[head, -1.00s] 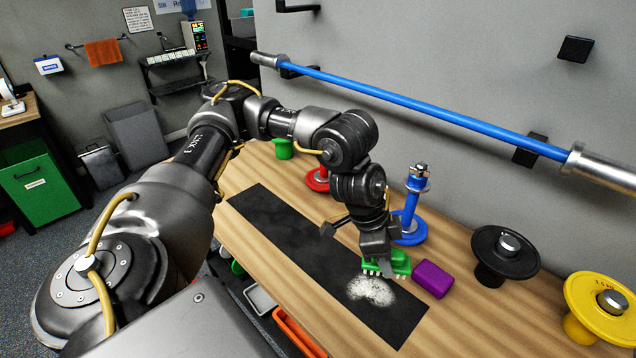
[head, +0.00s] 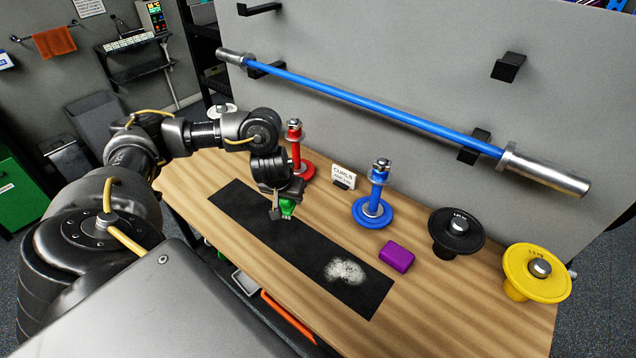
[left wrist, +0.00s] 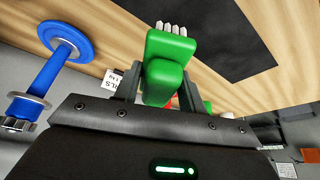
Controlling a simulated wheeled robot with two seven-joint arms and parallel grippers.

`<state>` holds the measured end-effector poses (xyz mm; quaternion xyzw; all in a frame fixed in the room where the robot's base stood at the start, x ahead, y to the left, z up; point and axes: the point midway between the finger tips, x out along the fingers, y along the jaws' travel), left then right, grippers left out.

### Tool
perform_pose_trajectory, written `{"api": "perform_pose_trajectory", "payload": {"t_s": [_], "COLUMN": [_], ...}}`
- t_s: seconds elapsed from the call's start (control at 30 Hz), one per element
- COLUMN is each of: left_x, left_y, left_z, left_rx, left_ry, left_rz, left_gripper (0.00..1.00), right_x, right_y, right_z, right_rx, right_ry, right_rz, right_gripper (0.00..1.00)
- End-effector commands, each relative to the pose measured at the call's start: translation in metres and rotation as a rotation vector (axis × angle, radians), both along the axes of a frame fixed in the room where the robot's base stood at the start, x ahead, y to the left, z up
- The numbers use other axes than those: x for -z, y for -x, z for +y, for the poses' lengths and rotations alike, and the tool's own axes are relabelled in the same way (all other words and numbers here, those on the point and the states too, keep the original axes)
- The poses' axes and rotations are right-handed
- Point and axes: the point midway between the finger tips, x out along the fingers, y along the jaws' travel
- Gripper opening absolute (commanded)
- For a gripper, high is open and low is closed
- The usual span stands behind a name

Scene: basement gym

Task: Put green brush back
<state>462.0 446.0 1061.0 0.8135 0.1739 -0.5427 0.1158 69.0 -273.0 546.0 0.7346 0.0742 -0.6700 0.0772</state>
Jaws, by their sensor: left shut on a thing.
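The green brush (head: 288,207) is in my left gripper (head: 282,205), over the far-left part of the black mat (head: 318,255) in the head view. In the left wrist view the green brush (left wrist: 166,65) sits between the fingers of my left gripper (left wrist: 160,85), its pale bristles pointing away from the palm. The gripper is shut on it. A patch of white powder (head: 346,270) lies on the right part of the mat, clear of the brush. My right gripper is not in view.
On the wooden bench (head: 440,315) stand a red weight stand (head: 300,165), a blue one (head: 373,210), a small sign (head: 344,177), a purple block (head: 397,256), a black plate (head: 456,230) and a yellow plate (head: 536,272). A blue barbell (head: 390,115) hangs on the wall behind.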

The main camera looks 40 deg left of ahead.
Motion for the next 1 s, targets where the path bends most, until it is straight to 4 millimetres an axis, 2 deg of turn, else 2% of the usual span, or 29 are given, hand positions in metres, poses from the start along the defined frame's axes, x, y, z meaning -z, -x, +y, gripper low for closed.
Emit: {"api": "perform_pose_trajectory", "payload": {"t_s": [0.17,0.37,0.53,0.7,0.9,1.0], "left_x": [0.019,0.044,0.079,0.093,0.092,0.098], "left_y": [-0.032,-0.085,-0.113,-0.128,-0.132,-0.135], "left_z": [0.000,0.004,0.006,0.008,0.009,0.008], "left_rx": [-0.002,-0.002,0.000,0.003,0.004,0.004], "left_ry": [0.004,0.006,0.005,0.003,0.000,0.002], "left_rz": [0.000,0.002,0.001,0.000,-0.001,0.000], "left_gripper": [0.19,0.19,0.19,0.19,0.19,0.19], "right_x": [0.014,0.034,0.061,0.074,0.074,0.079], "right_y": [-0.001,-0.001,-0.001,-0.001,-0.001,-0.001], "right_z": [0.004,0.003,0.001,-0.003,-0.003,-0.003], "right_rx": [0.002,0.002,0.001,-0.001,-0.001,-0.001], "right_ry": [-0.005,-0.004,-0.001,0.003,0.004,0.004], "right_rz": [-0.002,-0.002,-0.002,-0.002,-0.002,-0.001], "right_gripper": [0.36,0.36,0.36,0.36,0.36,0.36]}}
